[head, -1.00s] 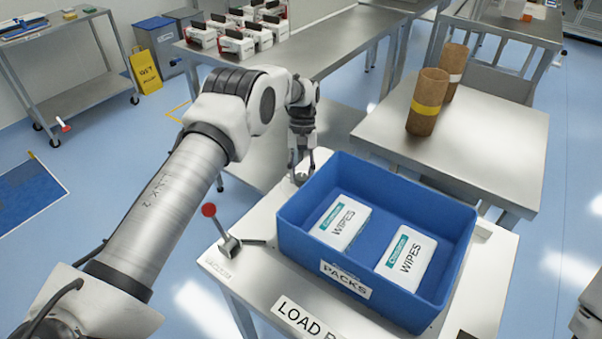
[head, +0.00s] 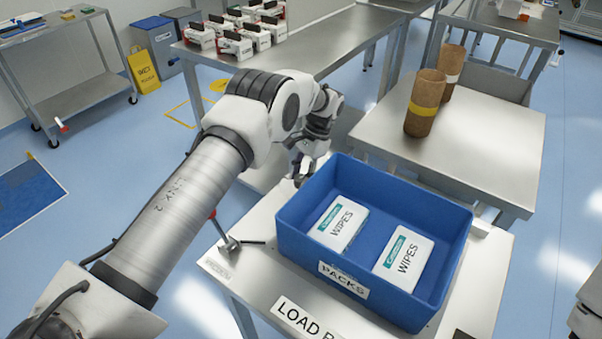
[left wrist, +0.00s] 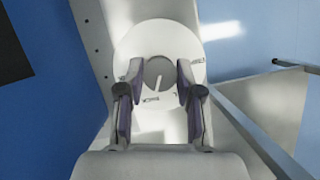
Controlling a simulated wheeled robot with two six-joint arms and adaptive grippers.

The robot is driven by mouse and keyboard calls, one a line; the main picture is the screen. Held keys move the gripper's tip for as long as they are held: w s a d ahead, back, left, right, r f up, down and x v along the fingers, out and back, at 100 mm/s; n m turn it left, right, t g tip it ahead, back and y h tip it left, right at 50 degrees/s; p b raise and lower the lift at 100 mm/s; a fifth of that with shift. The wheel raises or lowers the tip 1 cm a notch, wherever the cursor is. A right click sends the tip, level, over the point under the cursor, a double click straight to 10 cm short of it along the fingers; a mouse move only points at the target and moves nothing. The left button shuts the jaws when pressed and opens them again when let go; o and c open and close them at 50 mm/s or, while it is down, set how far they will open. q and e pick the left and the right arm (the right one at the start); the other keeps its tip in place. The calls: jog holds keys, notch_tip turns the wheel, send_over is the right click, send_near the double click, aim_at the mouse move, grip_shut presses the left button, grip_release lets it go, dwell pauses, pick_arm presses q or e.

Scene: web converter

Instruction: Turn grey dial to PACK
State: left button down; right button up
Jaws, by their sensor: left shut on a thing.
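The grey dial (left wrist: 159,70) sits on a round white plate (left wrist: 143,37) in the left wrist view. A pale pointer line on the dial runs toward the bottom of that view. Small dark labels on the plate lie around the dial, too small to read surely. In the head view my left gripper (head: 301,176) is at the far left corner of the blue bin and hides most of the dial. My right gripper is not in view.
The blue bin (head: 375,281) with two white wipes packs (head: 339,224) (head: 403,254) stands close beside the gripper. A red-knobbed lever (head: 228,245) is at the table's left, partly behind my arm. Brown rolls (head: 424,103) stand on a side table (head: 478,150).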

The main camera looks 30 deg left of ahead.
pick_arm(q)
jog(key=shift+m, duration=0.4)
jog(key=c, duration=0.8)
grip_release()
jog(key=shift+o, duration=0.2)
jog(key=v, duration=1.2)
jog(key=shift+d, duration=0.15)
